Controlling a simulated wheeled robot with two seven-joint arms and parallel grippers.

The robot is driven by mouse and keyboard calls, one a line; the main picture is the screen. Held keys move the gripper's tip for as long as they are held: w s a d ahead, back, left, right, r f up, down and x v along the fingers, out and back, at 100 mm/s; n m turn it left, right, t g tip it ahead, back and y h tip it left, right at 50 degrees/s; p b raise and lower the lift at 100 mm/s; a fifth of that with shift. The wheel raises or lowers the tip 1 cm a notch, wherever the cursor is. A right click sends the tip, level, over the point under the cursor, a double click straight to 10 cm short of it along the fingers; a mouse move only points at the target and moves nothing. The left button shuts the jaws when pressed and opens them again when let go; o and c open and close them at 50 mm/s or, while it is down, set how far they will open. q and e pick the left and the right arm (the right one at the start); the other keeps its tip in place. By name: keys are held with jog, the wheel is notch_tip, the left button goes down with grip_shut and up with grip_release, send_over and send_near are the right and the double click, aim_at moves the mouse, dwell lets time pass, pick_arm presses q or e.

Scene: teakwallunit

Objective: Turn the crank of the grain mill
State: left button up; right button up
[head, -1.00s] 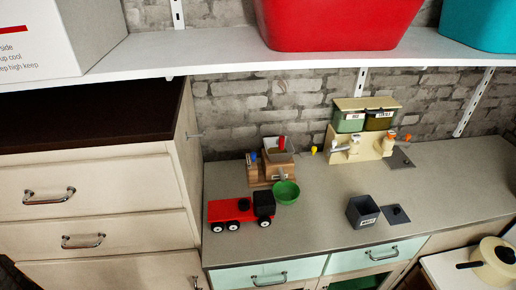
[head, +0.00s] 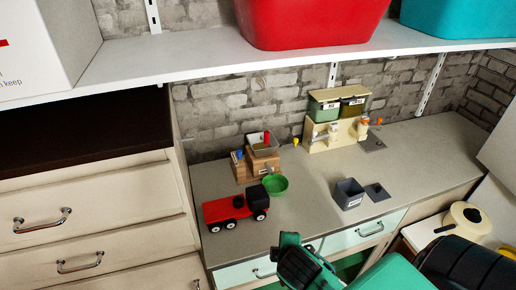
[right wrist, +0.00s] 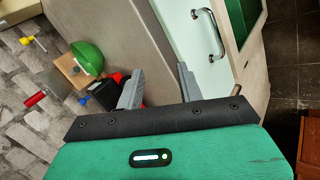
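The grain mill (head: 258,166) is a small wooden box with a hopper on top, on the grey counter against the brick wall. A yellow knob (head: 296,141) sticks out at its right, a blue one (head: 239,154) shows at its left, and a red piece (head: 267,137) stands at the hopper. Which of these is the crank handle I cannot tell. A green bowl (head: 275,185) stands in front. In the right wrist view the mill (right wrist: 68,70) is partly hidden by the bowl. My right gripper (right wrist: 160,88) is open and empty, apart from the mill. My left gripper is out of view.
A red and black toy truck (head: 232,209) stands in front of the mill. A grey box (head: 347,193) and a dark plate (head: 377,192) lie to the right. A white shelf (head: 200,62) overhangs the counter. Mint drawers (head: 345,240) with handles form the front.

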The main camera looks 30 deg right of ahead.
aim_at(267, 138)
jog(key=w+d+r+n+t, duration=0.1)
jog(key=w+n, duration=0.1)
jog(key=w, duration=0.1)
jog(key=w+d+r+n+t+h, duration=0.1)
jog(key=w+d+r+n, duration=0.1)
jog(key=n, duration=0.1)
jog(key=w+d+r+n+t+h, duration=0.1)
jog(key=w+n, duration=0.1)
jog(key=w, duration=0.1)
jog(key=shift+w+d+r+n+t, duration=0.3)
jog(key=w+d+r+n+t+h, duration=0.1)
jog(key=w+d+r+n+t, duration=0.15)
jog(key=w+r+n, duration=0.3)
jog(key=w+d+r+n+t+h, duration=0.1)
jog(key=w+r+n+t, duration=0.3)
jog(key=n, duration=0.3)
jog(key=shift+g, duration=0.45)
jog(key=p+x, duration=0.4)
jog(key=x, duration=0.7)
jog(key=shift+w+d, duration=0.2)
jog(key=shift+w, duration=0.15)
jog(key=shift+x, duration=0.75)
jog(key=shift+f, duration=0.1)
grip_shut()
